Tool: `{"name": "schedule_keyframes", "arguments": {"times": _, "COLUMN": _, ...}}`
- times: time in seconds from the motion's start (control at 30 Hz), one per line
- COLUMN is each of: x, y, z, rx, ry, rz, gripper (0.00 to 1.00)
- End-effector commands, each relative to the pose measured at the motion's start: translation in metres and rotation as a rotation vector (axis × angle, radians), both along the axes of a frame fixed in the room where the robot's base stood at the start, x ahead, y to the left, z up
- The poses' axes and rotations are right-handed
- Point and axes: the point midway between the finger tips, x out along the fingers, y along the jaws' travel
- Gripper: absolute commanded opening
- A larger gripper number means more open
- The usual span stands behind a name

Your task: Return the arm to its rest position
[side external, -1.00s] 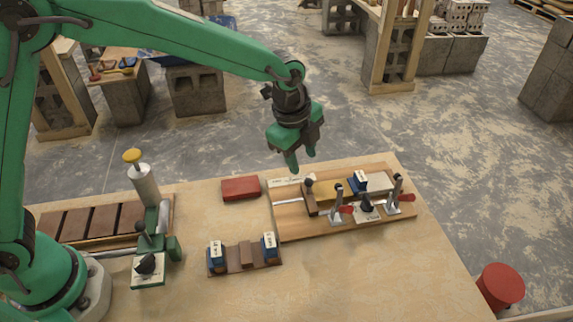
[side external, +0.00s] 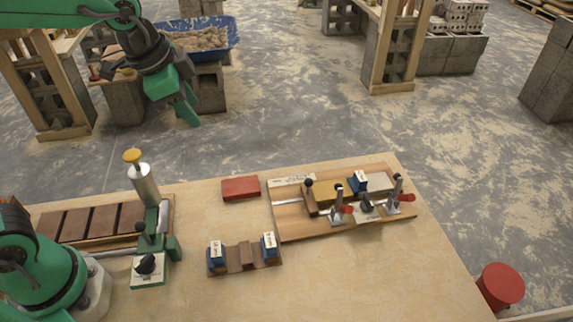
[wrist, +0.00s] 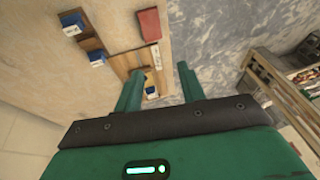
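My green gripper (side external: 185,108) hangs in the air at the upper left of the side view, beyond the table's far edge. Its fingers point down and a little to the right. In the wrist view its two fingers (wrist: 160,85) stand apart with nothing between them, so it is open and empty.
On the table (side external: 330,285) are a wooden clamp board (side external: 290,222), a red block (side external: 240,187), a brown holder with blue pieces (side external: 241,258) and a silver cylinder with a yellow top (side external: 144,184). A red round stool (side external: 501,286) stands at right.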

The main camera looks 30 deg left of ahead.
Motion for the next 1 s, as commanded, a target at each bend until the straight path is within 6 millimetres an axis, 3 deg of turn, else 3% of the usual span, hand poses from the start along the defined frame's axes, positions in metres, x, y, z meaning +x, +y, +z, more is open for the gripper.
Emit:
{"name": "schedule_keyframes", "arguments": {"times": 0.27, "x": -0.050, "y": 0.037, "z": 0.010, "rx": -0.088, "ry": -0.042, "rz": 0.278, "gripper": 0.40}}
{"name": "schedule_keyframes", "arguments": {"times": 0.6, "x": -0.105, "y": 0.066, "z": 0.003, "rx": -0.196, "ry": -0.086, "rz": 0.588, "gripper": 0.40}}
{"name": "schedule_keyframes", "arguments": {"times": 0.8, "x": -0.120, "y": 0.073, "z": -0.002, "rx": -0.231, "ry": -0.102, "rz": 0.682, "gripper": 0.40}}
{"name": "schedule_keyframes", "arguments": {"times": 1.0, "x": -0.123, "y": 0.074, "z": -0.004, "rx": -0.238, "ry": -0.102, "rz": 0.700, "gripper": 0.40}}
